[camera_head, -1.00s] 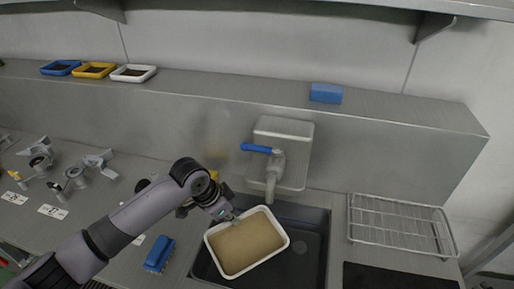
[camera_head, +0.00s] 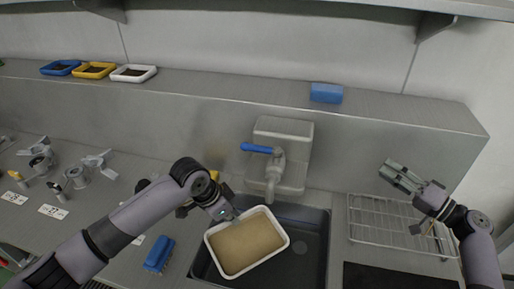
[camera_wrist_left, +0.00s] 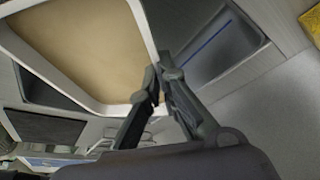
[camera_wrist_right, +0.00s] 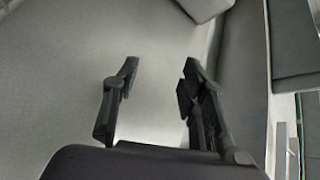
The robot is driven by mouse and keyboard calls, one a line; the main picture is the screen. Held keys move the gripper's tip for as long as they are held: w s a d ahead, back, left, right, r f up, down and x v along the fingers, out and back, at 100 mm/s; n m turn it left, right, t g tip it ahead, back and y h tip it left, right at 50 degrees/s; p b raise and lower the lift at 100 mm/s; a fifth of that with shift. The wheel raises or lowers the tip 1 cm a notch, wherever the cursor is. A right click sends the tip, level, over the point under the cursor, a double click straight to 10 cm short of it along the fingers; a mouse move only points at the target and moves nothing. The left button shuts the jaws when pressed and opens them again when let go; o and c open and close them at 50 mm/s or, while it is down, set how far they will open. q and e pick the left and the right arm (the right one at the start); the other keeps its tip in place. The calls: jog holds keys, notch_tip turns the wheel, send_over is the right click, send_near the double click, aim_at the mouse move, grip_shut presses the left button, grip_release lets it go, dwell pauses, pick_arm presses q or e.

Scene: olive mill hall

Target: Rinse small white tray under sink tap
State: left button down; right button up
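The small white tray (camera_head: 247,242) with a tan-brown inside is held over the sink (camera_head: 310,245). My left gripper (camera_head: 235,218) is shut on its upper-left rim; the tray's rim also shows between the fingers in the left wrist view (camera_wrist_left: 157,75). The tap (camera_head: 272,175) with a blue lever (camera_head: 256,148) is on the wall behind the sink, its spout just above and right of the tray's far edge. No water shows. My right gripper (camera_head: 397,176) is open and empty, above the wire rack; its parted fingers show in the right wrist view (camera_wrist_right: 160,80).
A wire rack (camera_head: 400,222) lies right of the sink. A blue brush (camera_head: 160,254) lies left of it. A blue block (camera_head: 326,93) and blue, yellow and white trays (camera_head: 134,74) stand on the ledge. Metal parts (camera_head: 75,176) lie at left.

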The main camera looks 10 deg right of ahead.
jog(key=w+a+r+n+g+y, duration=0.1)
jog(key=a+r+n+g+y, duration=0.1)
jog(key=a+n, duration=0.35)
jog(key=w+a+r+n+g+y, duration=0.1)
jog(key=a+r+n+g+y, duration=0.15)
jog(key=a, duration=0.55)
jog(key=n+g+y, duration=0.2)
jog(key=n+g, duration=0.2)
jog(key=n, duration=0.1)
send_near(250, 148)
jog(key=x, duration=0.8)
jog(key=shift+w+a+f, duration=0.1)
jog(key=shift+w+f, duration=0.15)
jog(key=shift+w, duration=0.3)
jog(key=shift+c, duration=0.4)
grip_shut()
